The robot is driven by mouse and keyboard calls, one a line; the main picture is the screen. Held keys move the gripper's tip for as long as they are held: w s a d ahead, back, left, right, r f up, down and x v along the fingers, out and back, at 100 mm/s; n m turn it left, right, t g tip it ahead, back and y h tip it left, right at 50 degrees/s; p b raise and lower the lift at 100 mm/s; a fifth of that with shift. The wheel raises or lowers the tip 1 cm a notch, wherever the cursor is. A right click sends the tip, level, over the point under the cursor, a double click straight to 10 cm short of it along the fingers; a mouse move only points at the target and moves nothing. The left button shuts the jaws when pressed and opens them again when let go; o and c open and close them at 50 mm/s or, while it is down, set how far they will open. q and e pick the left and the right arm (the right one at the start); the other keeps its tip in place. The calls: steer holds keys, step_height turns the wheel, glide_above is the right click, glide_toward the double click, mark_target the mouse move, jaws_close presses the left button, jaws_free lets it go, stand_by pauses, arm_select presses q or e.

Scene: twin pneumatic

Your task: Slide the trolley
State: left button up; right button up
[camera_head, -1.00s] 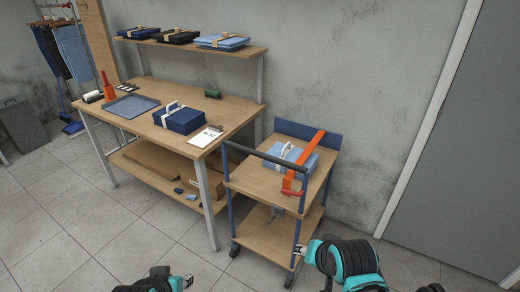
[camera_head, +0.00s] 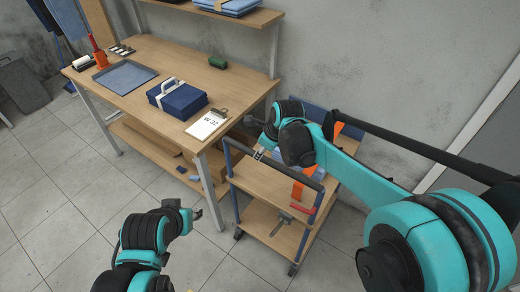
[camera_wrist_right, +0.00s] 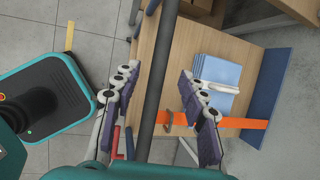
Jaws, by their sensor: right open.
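The trolley (camera_head: 262,222) has wooden decks, blue posts and a dark push bar (camera_head: 297,176). It stands at the right end of the workbench. My right arm reaches over it, and my right gripper (camera_head: 256,140) is at the bar's left part. In the right wrist view the gripper (camera_wrist_right: 157,74) is open, with the push bar (camera_wrist_right: 153,95) running between its fingers; contact is unclear. A folded light-blue cloth (camera_wrist_right: 217,76) and an orange strap (camera_wrist_right: 246,123) lie on the top deck. My left gripper (camera_head: 197,213) hangs over the floor left of the trolley, its opening unclear.
The workbench (camera_head: 195,70) holds a blue tray (camera_head: 125,76), a dark-blue case (camera_head: 178,100), a clipboard (camera_head: 208,123) and a green item (camera_head: 218,62). Its front leg (camera_head: 206,178) stands close to the trolley. A wall is behind; open tiled floor (camera_head: 60,190) lies in front.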

steer(key=b+x, duration=0.2)
steer(key=x, duration=0.3)
steer(key=shift+w+f, duration=0.15)
steer(key=shift+f, duration=0.25)
jaws_close()
